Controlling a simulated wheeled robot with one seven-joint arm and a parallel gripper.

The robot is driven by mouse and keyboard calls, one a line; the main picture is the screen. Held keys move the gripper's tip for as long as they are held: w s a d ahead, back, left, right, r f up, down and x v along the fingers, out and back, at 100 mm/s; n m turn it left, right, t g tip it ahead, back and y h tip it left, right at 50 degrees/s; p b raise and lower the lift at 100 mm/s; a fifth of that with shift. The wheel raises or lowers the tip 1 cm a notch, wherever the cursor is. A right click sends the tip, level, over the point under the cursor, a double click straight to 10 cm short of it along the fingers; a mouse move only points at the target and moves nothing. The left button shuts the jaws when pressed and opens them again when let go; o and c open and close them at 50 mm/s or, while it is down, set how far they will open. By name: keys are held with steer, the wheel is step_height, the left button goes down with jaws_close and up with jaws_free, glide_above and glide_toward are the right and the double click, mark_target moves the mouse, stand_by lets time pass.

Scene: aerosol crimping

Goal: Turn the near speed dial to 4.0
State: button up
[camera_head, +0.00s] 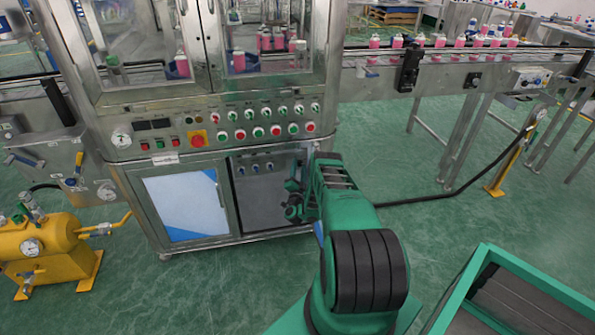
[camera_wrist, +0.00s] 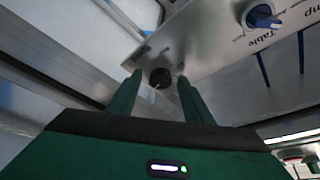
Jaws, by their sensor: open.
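A small round dark dial (camera_wrist: 161,78) sits on a light metal panel (camera_wrist: 205,45) in the wrist view. My gripper (camera_wrist: 160,75) is open, with one finger on each side of this dial; I cannot tell whether the fingers touch it. The dial's scale is not readable, and I cannot tell whether it is the near speed dial. A larger blue knob (camera_wrist: 262,16) with printed marks and the word "Table" is on the panel at upper right. In the head view my gripper (camera_head: 293,200) is small and dark in front of the machine's lower cabinet.
Several small blue knobs (camera_head: 255,168) show in the lower cabinet. Above it is a row of buttons and switches with a red emergency button (camera_head: 197,139). A conveyor (camera_head: 450,70) with pink bottles runs at right. A green-framed cart (camera_head: 485,262) stands at lower right.

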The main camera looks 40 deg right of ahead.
steer(key=c, duration=1.1)
steer(key=shift+o, duration=0.2)
steer(key=shift+m+g, duration=0.7)
steer(key=shift+m, duration=1)
steer(key=o, duration=1.1)
steer(key=shift+c, duration=0.2)
steer(key=shift+a, duration=0.15)
steer(key=v, duration=1)
steer(key=shift+s+a, duration=0.2)
steer(key=shift+f, duration=0.1)
